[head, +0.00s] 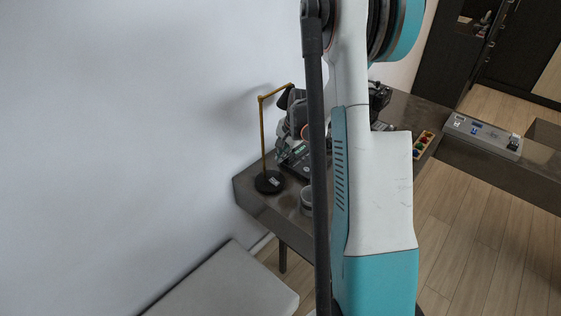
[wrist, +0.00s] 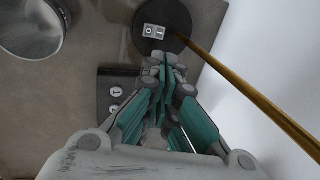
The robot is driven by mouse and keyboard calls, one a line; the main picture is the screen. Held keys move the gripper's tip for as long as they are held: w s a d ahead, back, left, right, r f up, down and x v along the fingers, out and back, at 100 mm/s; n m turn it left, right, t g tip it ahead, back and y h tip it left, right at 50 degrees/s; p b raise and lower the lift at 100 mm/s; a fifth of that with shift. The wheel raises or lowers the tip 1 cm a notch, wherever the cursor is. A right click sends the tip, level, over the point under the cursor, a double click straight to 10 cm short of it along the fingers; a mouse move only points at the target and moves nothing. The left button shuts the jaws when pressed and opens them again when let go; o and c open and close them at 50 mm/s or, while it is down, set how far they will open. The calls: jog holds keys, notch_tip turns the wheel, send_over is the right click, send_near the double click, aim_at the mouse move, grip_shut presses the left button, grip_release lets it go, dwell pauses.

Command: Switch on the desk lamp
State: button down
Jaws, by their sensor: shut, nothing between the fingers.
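The desk lamp has a thin brass pole (head: 263,140), a round black base (head: 269,182) and a dark shade at the top. It stands at the table's left end in the head view. In the wrist view the black base (wrist: 178,14) is at the top, with a small light switch plate (wrist: 153,32) on it. The brass pole (wrist: 250,88) runs down to the right. My gripper (wrist: 169,62) is shut and empty, its tips just below the switch plate in the picture. I cannot tell whether they touch the base. In the head view my arm partly hides the gripper.
A black box with round knobs (wrist: 114,92) lies left of my gripper. A metal cup (wrist: 42,24) stands farther left. The wall is close on the lamp's far side. A tray of coloured pieces (head: 422,144) and a grey box (head: 482,136) are at the right.

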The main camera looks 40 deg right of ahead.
aim_at(276, 180)
jog(key=b+x, duration=0.4)
jog(key=x, duration=0.8)
jog(key=shift+w+f+b, duration=0.1)
jog(key=shift+f+b, duration=0.15)
jog(key=shift+b, duration=0.05)
